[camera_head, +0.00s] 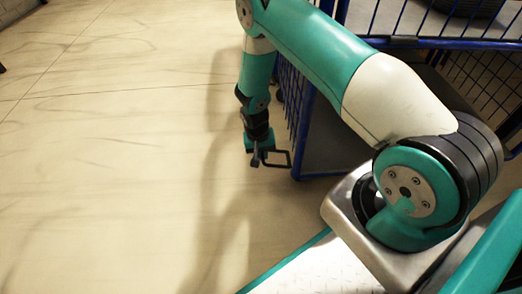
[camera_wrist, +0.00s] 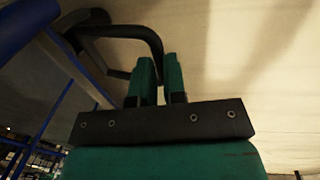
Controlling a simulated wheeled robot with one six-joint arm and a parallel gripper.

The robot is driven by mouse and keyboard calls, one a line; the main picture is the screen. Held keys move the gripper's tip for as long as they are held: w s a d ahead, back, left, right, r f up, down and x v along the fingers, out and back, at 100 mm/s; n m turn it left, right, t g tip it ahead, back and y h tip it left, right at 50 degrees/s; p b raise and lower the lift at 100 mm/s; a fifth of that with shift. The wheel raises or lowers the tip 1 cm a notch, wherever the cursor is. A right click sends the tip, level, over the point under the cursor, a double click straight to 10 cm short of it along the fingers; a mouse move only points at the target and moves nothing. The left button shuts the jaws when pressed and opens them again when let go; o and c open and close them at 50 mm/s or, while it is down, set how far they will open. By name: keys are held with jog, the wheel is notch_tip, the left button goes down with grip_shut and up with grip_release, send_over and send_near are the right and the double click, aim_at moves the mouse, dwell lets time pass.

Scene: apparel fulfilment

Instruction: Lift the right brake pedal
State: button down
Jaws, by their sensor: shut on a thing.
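The brake pedal is a thin black bar bent into a loop (camera_head: 289,158), low beside the corner of the blue wire cart. In the wrist view the pedal (camera_wrist: 118,30) curves in from the upper left to the fingertips. My gripper (camera_head: 258,158) points down near the floor at the pedal's left side. In the wrist view my gripper's two green fingers (camera_wrist: 160,72) are close together and shut on the end part of the pedal. The exact contact is partly hidden behind the fingers.
The blue wire cart (camera_head: 297,125) stands right of my gripper, with a grey base panel (camera_head: 335,140). Its blue post (camera_wrist: 25,25) is close on the left in the wrist view. The pale floor (camera_head: 110,150) to the left is clear.

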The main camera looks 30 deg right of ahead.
dwell(0.4)
jog(key=c, duration=1.2)
grip_release()
jog(key=shift+o, duration=0.2)
notch_tip(320, 180, up, 17)
jog(key=w+a+p, duration=0.1)
jog(key=a+p, duration=0.1)
jog(key=p, duration=0.6)
jog(key=shift+r, duration=0.2)
